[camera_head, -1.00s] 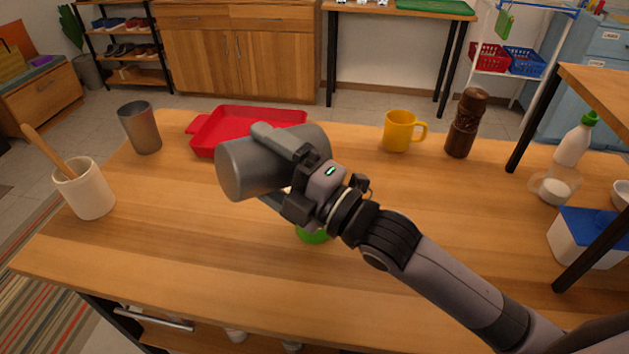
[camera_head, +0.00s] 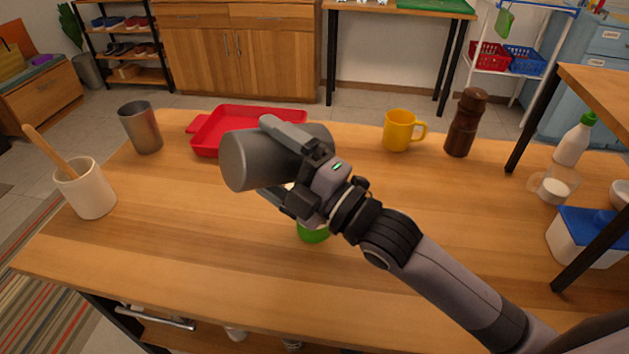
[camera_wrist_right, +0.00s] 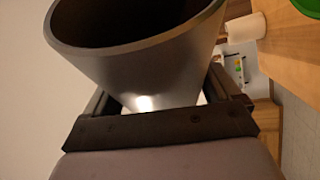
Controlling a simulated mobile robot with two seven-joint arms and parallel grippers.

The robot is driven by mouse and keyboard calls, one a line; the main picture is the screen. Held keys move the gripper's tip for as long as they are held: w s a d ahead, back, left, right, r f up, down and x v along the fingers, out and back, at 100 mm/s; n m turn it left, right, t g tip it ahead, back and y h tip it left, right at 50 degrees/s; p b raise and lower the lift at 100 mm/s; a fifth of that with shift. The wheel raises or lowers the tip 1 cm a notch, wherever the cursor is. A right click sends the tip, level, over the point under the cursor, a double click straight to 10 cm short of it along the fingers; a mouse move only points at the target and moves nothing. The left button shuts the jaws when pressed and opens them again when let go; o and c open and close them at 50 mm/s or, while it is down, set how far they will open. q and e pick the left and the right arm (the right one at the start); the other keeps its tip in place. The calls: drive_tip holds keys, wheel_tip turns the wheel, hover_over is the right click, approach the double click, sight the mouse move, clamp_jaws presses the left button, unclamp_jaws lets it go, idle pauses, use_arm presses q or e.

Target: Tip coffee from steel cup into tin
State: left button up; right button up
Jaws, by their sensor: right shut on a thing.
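My right gripper (camera_head: 285,165) is shut on a grey steel cup (camera_head: 262,160), held above the middle of the table. The cup lies tilted close to horizontal; its closed end seems to face left and its mouth right. In the right wrist view the cup (camera_wrist_right: 150,75) shows its rim and dark interior; no coffee can be made out. A green round thing (camera_head: 313,234), perhaps the tin, stands under the gripper, mostly hidden by my arm. A second steel cup (camera_head: 141,128) stands upright at the back left. My left gripper is out of view.
A red tray (camera_head: 206,133) lies behind the held cup. A white crock (camera_head: 88,190) with a wooden spoon stands left. A yellow mug (camera_head: 398,131) and a brown mill (camera_head: 464,124) stand back right. The front left of the wooden table (camera_head: 180,250) is clear.

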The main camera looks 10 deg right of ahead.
drive_tip(key=shift+w+d+r+m+t+p, duration=0.25)
drive_tip(key=shift+d+r+m+t, duration=0.2)
drive_tip(key=shift+m, duration=0.5)
drive_tip(key=shift+w+d+r+m+t+p, duration=0.15)
drive_tip(key=shift+d+r+m+t+p, duration=0.2)
drive_tip(key=shift+m, duration=0.6)
idle(0.5)
